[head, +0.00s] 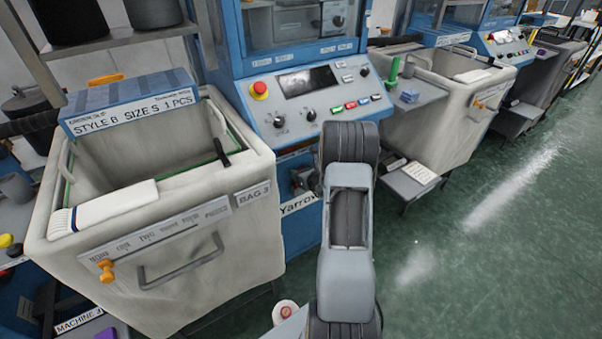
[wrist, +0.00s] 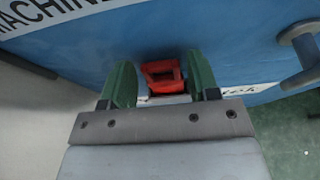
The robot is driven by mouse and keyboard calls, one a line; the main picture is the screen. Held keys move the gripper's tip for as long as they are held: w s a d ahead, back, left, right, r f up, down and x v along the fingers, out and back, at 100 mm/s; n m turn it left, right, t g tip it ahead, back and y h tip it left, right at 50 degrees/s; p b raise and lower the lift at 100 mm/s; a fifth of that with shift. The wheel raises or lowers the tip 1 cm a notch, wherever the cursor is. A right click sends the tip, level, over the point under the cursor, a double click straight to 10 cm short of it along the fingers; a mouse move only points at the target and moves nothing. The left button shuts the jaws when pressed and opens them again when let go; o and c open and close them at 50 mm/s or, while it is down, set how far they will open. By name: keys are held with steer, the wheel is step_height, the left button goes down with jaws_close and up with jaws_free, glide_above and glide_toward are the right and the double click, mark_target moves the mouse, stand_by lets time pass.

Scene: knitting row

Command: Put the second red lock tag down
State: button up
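A red lock tag (wrist: 163,77) with an opening in its middle shows between the two green fingers of my gripper (wrist: 161,80) in the wrist view. Behind the tag is the blue front panel of the machine (wrist: 230,45). In the head view my arm hides the gripper and the tag.
A grey round handle (wrist: 302,45) stands out from the panel right of my gripper. In the head view, a cream bin marked BAG 3 (head: 255,225) is left of my arm. A low grey stand (head: 408,188) is at the right. The green floor (head: 490,250) there is clear.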

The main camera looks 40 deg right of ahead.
steer(key=shift+o, duration=0.7)
steer(key=shift+r+p, duration=0.25)
steer(key=shift+p, duration=0.05)
steer(key=v, duration=1.2)
steer(key=shift+f, duration=0.1)
